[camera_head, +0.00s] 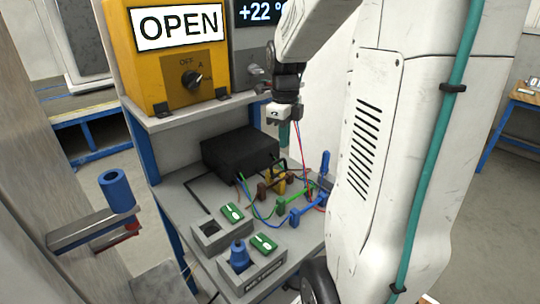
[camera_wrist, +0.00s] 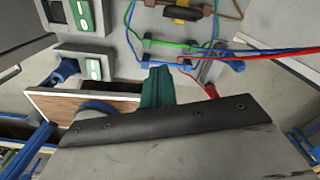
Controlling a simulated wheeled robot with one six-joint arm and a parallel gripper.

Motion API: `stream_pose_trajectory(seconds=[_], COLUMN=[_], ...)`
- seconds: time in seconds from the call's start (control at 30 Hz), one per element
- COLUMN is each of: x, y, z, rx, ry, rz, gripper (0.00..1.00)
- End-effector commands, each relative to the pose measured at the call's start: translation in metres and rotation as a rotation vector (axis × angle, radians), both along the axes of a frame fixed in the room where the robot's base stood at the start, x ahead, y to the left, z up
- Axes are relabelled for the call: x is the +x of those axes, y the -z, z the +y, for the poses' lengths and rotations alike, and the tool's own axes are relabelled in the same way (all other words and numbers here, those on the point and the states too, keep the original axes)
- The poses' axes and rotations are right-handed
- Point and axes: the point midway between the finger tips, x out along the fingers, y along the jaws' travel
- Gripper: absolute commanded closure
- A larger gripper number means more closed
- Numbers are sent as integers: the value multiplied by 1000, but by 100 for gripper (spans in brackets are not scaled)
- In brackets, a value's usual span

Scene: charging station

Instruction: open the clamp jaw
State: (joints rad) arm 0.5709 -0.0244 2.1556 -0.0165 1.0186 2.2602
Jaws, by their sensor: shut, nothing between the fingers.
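My gripper (camera_head: 284,134) hangs above the right part of the grey bench, its teal fingers pointing down. It is shut and empty. In the wrist view the teal fingers (camera_wrist: 157,88) show together, with the wired parts beyond them. A blue bar-shaped fixture (camera_head: 309,206) lies on the bench below and right of my gripper; it also shows in the wrist view (camera_wrist: 165,58). A small upright blue piece (camera_head: 325,163) stands behind it. Brown and yellow blocks (camera_head: 277,181) sit to its left. I cannot tell which part is the clamp jaw, or its state.
A black box (camera_head: 240,153) stands on the bench, with coloured wires to its right. Two sockets with green switches (camera_head: 232,213) and a blue plug (camera_head: 239,254) are at the front. A yellow box (camera_head: 178,50) reads OPEN. A blue cylinder (camera_head: 117,191) is at left.

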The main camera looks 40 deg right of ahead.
Motion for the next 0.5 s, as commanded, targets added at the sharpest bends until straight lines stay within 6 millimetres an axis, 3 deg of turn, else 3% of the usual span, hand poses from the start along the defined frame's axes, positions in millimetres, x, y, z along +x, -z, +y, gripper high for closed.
stream_pose_trajectory(seconds=[0.1,0.2,0.37,0.5], x=[3,4,4,3], y=[14,20,33,58], z=[-28,-40,-44,-43], rx=[2,2,1,3], ry=[232,339,381,379], rz=[10,12,14,17], gripper=[100,100,100,100])
